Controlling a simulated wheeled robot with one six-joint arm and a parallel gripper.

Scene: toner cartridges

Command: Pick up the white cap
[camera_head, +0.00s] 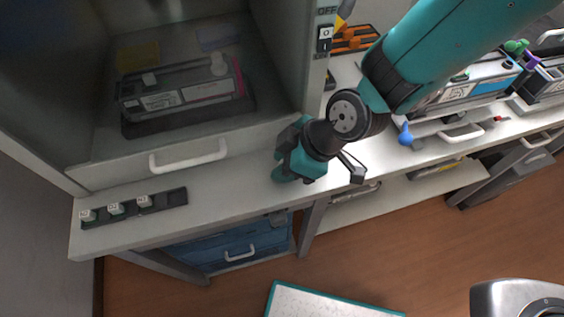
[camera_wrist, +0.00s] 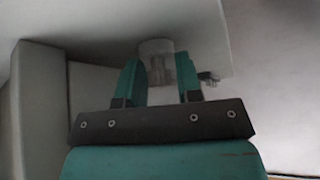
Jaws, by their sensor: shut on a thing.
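My gripper (camera_head: 284,174) is low over the pale counter, just right of the glass-fronted cabinet, with its teal fingers pointing down and left. In the head view the held cap is hidden behind the gripper.
A dark strip with several small pale labelled blocks (camera_head: 115,209) lies on the counter (camera_head: 235,187) at left. The cabinet handle (camera_head: 188,158) sticks out left of my gripper. More cartridges (camera_head: 470,88) and a blue item (camera_head: 405,134) are at right.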

